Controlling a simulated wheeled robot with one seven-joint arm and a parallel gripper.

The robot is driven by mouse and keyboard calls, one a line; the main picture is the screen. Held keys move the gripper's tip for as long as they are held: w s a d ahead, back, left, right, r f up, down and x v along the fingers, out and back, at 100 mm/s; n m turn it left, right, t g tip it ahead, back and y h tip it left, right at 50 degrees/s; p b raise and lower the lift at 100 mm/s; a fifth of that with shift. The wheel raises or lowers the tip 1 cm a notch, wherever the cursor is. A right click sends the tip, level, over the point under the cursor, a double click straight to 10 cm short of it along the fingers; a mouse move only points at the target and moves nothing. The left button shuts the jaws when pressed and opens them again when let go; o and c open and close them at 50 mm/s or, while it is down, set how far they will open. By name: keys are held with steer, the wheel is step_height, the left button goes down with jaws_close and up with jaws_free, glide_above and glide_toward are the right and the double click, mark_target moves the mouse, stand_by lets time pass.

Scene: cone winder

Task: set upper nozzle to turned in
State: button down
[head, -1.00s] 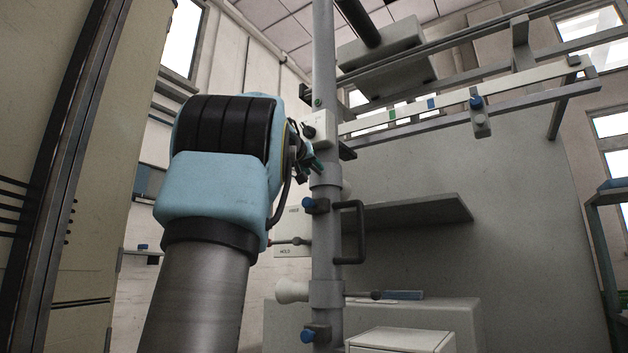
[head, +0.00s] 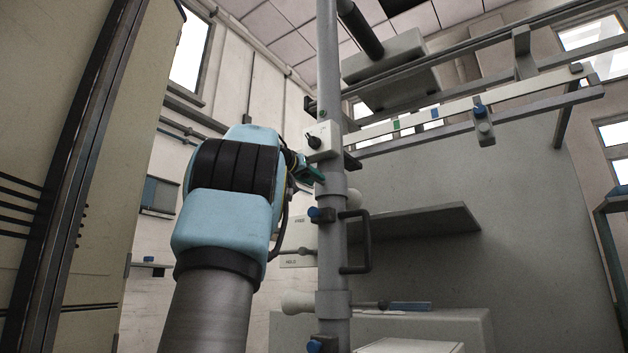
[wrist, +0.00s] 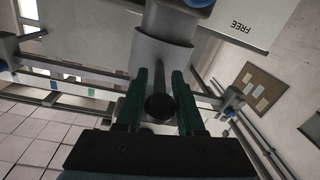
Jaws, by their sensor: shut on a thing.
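A grey upright post (head: 331,100) carries an upper collar (head: 331,187) and a lower collar (head: 333,303). A white rounded piece, apparently the upper nozzle (head: 355,198), shows just right of the post by the upper collar, partly hidden by it. My gripper (head: 309,172) is at the post's left side, at the upper collar. In the wrist view its green fingers (wrist: 159,105) are shut on a dark ball handle (wrist: 160,107) on a short stem from the collar (wrist: 162,55). My arm hides part of this in the head view.
A white lower nozzle (head: 297,301) points left from the lower collar. A black bracket handle (head: 365,240) and blue knobs (head: 321,214) sit on the post. A FREE/HOLD plate (head: 300,243) with a lever is behind it. A white switch box (head: 318,140) sits just above my gripper.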

steer(key=shift+a, duration=0.2)
steer(key=c, duration=0.8)
jaws_free()
steer(key=shift+s, duration=0.1)
steer(key=shift+c, duration=0.2)
steer(key=shift+r, duration=0.1)
steer(key=b+v, duration=0.1)
steer(key=v, duration=0.9)
steer(key=shift+s+a, duration=0.15)
steer(key=shift+s, duration=0.25)
